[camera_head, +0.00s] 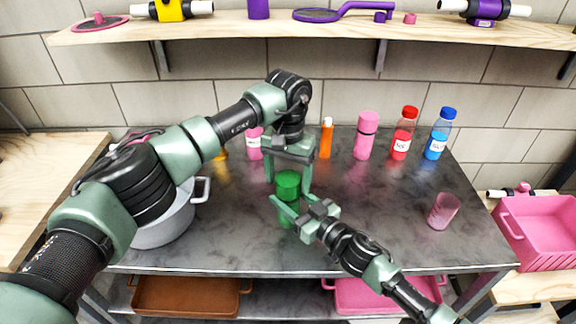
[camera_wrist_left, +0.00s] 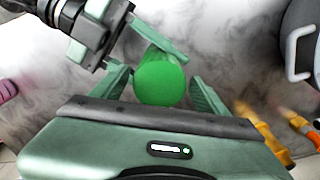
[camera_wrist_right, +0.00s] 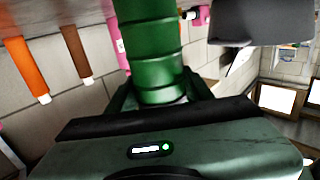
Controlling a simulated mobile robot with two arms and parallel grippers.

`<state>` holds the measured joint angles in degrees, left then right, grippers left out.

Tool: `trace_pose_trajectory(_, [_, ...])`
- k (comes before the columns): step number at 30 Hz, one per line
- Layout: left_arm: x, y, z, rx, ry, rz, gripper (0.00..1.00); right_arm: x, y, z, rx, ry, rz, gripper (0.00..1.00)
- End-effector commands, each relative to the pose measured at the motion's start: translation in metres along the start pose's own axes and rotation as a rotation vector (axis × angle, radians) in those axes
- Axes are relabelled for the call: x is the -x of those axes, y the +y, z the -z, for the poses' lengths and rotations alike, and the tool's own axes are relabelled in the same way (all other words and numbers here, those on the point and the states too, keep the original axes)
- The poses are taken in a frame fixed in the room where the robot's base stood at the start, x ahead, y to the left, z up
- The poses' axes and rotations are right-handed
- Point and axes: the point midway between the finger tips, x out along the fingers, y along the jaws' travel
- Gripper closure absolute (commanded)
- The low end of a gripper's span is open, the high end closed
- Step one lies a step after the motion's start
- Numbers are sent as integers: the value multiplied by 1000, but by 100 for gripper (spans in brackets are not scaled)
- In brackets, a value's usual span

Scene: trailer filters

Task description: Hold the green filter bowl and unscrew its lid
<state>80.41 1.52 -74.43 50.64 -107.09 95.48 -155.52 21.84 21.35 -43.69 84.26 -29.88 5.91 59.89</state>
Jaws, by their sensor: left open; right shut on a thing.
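The green filter bowl (camera_head: 288,212) stands upright near the middle of the dark table. Its round green lid (camera_head: 288,180) sits on top and shows from above in the left wrist view (camera_wrist_left: 160,83). My right gripper (camera_head: 287,208) is shut on the bowl's body from the right front. The ribbed green body fills the space between its fingers in the right wrist view (camera_wrist_right: 152,50). My left gripper (camera_head: 288,180) points down from above, open, with one finger on each side of the lid. A gap shows between its fingers and the lid in the left wrist view.
A grey pot (camera_head: 165,225) stands at the left. An orange bottle (camera_head: 326,140), a pink bottle (camera_head: 366,137), a red-capped bottle (camera_head: 403,135) and a blue-capped bottle (camera_head: 438,137) line the back. A pink cup (camera_head: 442,211) is at the right. The table's front right is clear.

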Motion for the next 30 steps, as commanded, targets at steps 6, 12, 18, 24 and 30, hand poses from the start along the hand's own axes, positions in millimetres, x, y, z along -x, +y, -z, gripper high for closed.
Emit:
trace_pose_trajectory(6, [-14,0,0,0,0,0,26,1,0,-3,-1,-5,-1,100])
trace_pose_trajectory(12, [-15,0,0,0,0,0,26,1,0,-3,-1,-5,-1,100])
trace_pose_trajectory(18, [-15,0,0,0,0,1,68,1,0,-3,-1,-5,-1,100])
trace_pose_trajectory(24, [-15,0,0,22,1,1,93,1,0,-3,-1,-6,-1,100])
trace_pose_trajectory(30, [-14,-1,0,315,3,1,93,1,0,-3,-1,-6,-1,100])
